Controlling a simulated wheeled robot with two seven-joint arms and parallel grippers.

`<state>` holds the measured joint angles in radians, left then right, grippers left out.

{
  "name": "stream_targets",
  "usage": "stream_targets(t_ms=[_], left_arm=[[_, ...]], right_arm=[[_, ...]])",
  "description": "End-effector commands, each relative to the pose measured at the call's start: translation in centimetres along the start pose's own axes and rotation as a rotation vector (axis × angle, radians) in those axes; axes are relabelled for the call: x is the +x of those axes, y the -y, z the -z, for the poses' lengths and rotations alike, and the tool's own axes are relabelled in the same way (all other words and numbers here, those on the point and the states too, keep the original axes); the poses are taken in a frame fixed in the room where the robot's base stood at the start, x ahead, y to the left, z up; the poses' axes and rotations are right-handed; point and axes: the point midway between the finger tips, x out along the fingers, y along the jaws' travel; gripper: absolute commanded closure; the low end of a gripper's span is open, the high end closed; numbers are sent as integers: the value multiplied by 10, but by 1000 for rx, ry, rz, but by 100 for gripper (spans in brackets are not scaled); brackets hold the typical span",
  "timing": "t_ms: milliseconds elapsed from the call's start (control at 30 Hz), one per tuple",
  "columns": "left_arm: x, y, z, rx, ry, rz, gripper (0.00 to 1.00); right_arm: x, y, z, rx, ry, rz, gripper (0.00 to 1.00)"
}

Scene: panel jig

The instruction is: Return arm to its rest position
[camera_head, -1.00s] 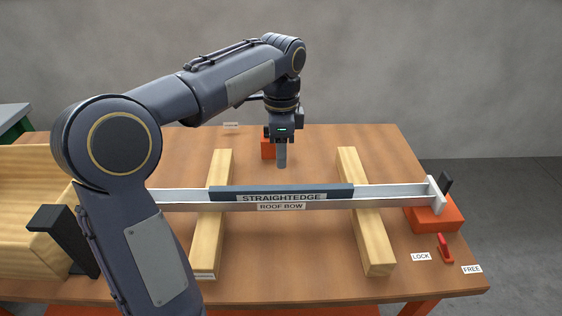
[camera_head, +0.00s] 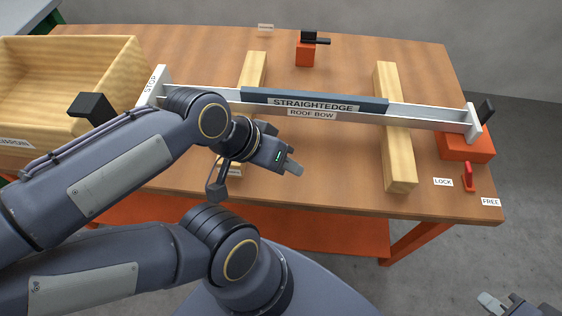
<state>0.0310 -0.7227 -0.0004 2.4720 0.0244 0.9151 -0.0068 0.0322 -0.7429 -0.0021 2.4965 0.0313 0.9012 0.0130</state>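My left gripper (camera_head: 292,167) is on the arm that comes in from the left. It hangs in front of the roof bow, apart from it, between the two wooden supports. Its fingers show as one narrow grey piece, with nothing visible in them. My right gripper (camera_head: 491,302) shows only in part at the bottom right corner, off the table; nothing is seen in it. The pale roof bow (camera_head: 430,117) lies across the wooden supports, with the dark blue straightedge (camera_head: 355,101) along it.
The table (camera_head: 335,180) carries a wooden bin (camera_head: 112,55) at left, a near-right wooden support (camera_head: 397,140) and an orange block with a black clamp (camera_head: 306,53) at the back. A red lever (camera_head: 468,177) stands between LOCK and FREE labels. Floor is clear at right.

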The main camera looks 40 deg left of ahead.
Motion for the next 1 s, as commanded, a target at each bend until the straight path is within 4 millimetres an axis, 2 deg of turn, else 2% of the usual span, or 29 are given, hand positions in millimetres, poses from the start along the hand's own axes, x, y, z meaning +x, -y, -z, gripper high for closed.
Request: stream_targets(t_ms=[100,367,467,700,800,1000], left_arm=[[3,-1,-6,-32,-13,-6,59],[0,-2,-4,-30,-11,-6,59],[-12,-7,2,-29,-10,-6,59],[-63,-29,28,-28,-10,-5,59],[-68,-31,30,-27,-10,-5,59],[-63,-29,28,-27,-9,-5,59]], right_arm=[[0,0,0,0,0,0,100],[-3,1,1,0,0,0,100],[-15,7,8,0,0,0,100],[-65,30,33,0,-1,0,100],[-70,32,36,0,-1,0,100],[-66,30,33,0,1,0,100]])
